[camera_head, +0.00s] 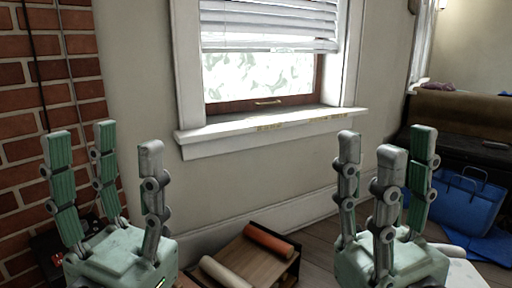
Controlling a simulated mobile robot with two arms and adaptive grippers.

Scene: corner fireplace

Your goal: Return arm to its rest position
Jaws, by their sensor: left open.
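My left gripper (104,165) is at the lower left of the head view. Its fingers point upward and stand apart, with nothing between them. My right gripper (386,165) is at the lower right. Its fingers also point up and are spread, and it holds nothing. Both palms are pale green, and the fingers are grey with green pads. The arms behind the grippers are mostly below the picture edge.
A low wooden table (243,260) with an orange roll (269,241) and a cream roll (226,272) stands between the grippers. A brick wall (22,110) is at left. A window sill (270,126) lies behind. A blue bag (466,205) sits at right.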

